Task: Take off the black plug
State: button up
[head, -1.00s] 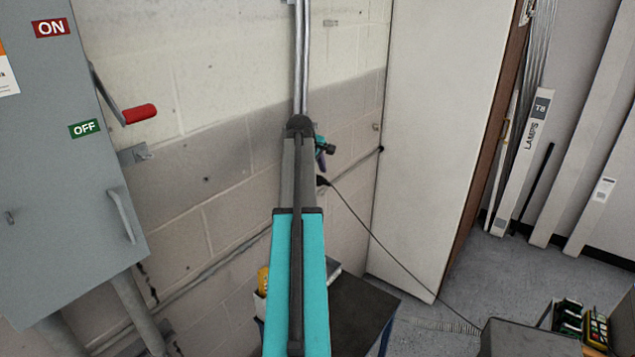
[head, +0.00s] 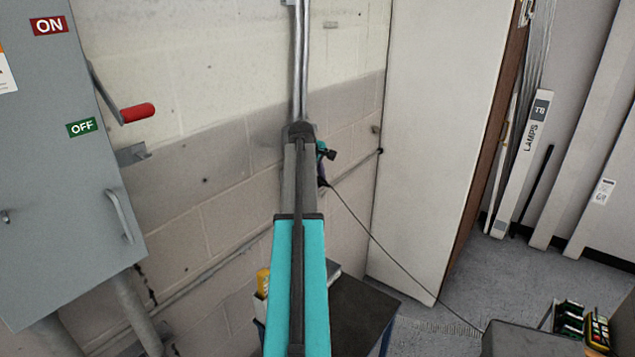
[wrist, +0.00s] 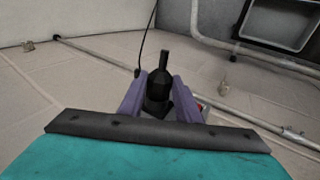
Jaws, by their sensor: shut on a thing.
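The black plug (wrist: 158,88) sits between the two purple fingers of my gripper (wrist: 159,97) in the wrist view. The gripper is shut on it. A thin black cable (wrist: 141,50) rises behind the plug in that view. In the head view my gripper (head: 322,163) is near the block wall, largely hidden behind my arm, and the cable (head: 369,235) runs down to the lower right. A small red spot (wrist: 201,106) shows beside the right finger. The socket is mostly hidden, and I cannot tell whether the plug is seated in it.
A grey switch box (head: 70,190) with a red-handled lever (head: 137,112) stands at the left. Metal conduit (head: 300,60) runs up the wall. A white cabinet panel (head: 440,130) is to the right. A dark-topped table (head: 355,310) is below my arm.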

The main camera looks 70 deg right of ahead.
aim_at(326, 185)
jog(key=c, duration=0.4)
jog(key=shift+s+a, duration=0.25)
jog(key=shift+s, duration=0.6)
jog(key=shift+s+a, duration=0.2)
jog(key=shift+s, duration=0.65)
dwell(0.7)
jog(key=s, duration=0.2)
jog(key=s+a, duration=0.1)
jog(key=s, duration=0.1)
jog(key=shift+s+a+p, duration=0.1)
jog(key=shift+s+p, duration=0.25)
jog(key=shift+p, duration=0.05)
dwell(0.3)
